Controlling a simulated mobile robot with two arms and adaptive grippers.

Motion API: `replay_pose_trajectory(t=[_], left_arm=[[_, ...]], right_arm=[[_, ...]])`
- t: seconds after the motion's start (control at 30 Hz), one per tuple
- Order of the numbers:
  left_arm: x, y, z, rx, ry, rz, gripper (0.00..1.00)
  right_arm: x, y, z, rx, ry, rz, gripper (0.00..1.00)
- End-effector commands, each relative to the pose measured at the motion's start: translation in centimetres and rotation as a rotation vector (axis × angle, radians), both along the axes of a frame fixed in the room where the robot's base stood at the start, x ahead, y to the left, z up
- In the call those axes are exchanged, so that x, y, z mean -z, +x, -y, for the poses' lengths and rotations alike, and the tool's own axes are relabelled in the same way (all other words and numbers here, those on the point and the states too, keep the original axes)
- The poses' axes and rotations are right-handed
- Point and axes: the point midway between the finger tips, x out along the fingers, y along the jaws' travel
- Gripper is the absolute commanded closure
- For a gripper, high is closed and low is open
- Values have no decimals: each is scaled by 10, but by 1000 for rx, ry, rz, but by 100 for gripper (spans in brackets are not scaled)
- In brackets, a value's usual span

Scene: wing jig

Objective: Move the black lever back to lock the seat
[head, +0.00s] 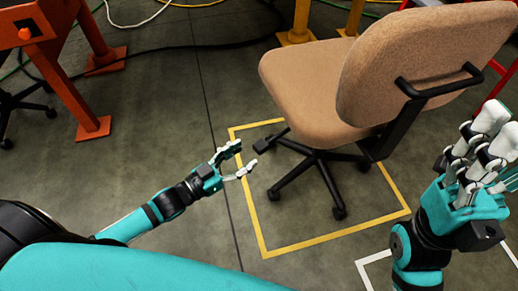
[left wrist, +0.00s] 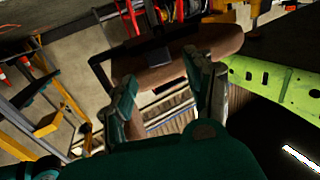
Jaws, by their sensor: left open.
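A tan office chair (head: 300,90) stands on a black wheeled base, with its backrest toward the right of the head view. A black looped handle (head: 440,88) is fixed to the back of the backrest.
A yellow square outline (head: 262,225) is marked on the grey floor around the chair base. An orange frame (head: 70,70) stands at upper left, with cables (head: 170,45) across the floor behind. The floor between the orange frame and my left gripper is clear.

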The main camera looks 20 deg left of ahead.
Motion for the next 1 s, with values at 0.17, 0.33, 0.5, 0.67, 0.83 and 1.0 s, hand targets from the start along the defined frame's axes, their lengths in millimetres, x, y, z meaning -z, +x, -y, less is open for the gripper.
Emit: replay_pose_trajectory(t=[0.17, 0.33, 0.5, 0.67, 0.83, 1.0], left_arm=[[2, 30, 18, 0, 1, 4, 46], [1, 46, 29, 0, 0, 2, 46], [0, 52, 33, 0, 1, 0, 46], [0, 52, 33, 0, 1, 0, 46], [0, 52, 33, 0, 1, 0, 59], [0, 52, 33, 0, 1, 0, 81]], right_arm=[[-3, 1, -1, 2, -3, 43, 46], [-8, 1, -2, 4, -5, 65, 46], [-10, 1, -2, 4, -7, 71, 46], [-11, 1, -2, 4, -8, 71, 46], [-11, 1, -2, 4, -8, 71, 46], [-11, 1, -2, 4, -8, 71, 46]])
